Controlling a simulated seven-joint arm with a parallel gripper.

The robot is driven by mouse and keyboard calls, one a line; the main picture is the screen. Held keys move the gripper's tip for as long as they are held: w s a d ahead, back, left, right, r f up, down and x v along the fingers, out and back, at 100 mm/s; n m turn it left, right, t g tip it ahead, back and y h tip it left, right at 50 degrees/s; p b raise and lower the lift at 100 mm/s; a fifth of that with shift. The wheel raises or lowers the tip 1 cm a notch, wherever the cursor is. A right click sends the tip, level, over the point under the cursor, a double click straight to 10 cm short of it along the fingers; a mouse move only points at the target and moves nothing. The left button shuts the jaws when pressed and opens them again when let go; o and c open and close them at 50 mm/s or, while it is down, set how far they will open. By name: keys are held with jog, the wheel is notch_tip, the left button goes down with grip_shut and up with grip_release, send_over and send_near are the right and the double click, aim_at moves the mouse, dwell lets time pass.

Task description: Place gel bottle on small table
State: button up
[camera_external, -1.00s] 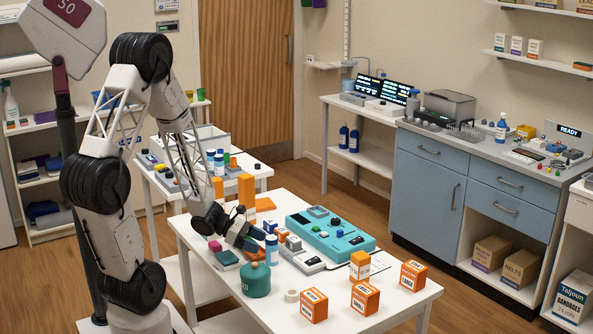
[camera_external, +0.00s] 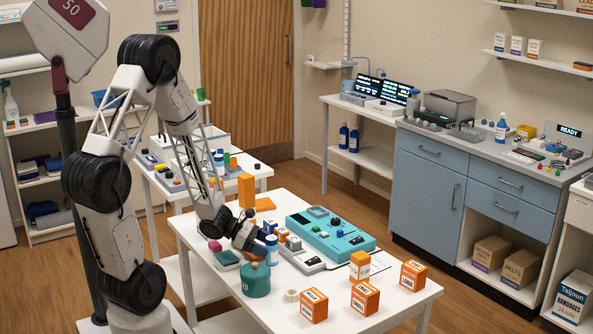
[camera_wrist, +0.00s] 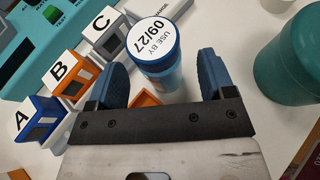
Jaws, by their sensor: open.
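In the wrist view this bottle (camera_wrist: 163,62) shows a round label reading "USE BY 09/27"; no word "gel" can be read. My gripper (camera_external: 256,240) is low over the front table, right by the bottle. In the wrist view my gripper (camera_wrist: 165,82) is open, with one blue finger on each side of the bottle and gaps visible. A second white table (camera_external: 258,187) stands behind, towards the door.
A teal jar (camera_external: 256,281) stands close by the bottle. Blocks marked A, B and C (camera_wrist: 60,75) stand on its other side. A teal device (camera_external: 330,238), orange boxes (camera_external: 365,299) and a tape roll (camera_external: 291,296) also occupy the front table. The rear table holds trays and bottles.

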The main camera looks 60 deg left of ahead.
aim_at(271, 237)
jog(key=shift+x, duration=1.35)
jog(key=c, duration=1.1)
jog(key=shift+c, duration=0.2)
jog(key=shift+r, duration=0.1)
jog(key=shift+r, duration=0.45)
notch_tip(271, 237, up, 3)
jog(key=shift+f, duration=0.1)
jog(key=s+d+r, duration=0.1)
jog(key=s, duration=1.5)
jog(key=shift+d, duration=0.2)
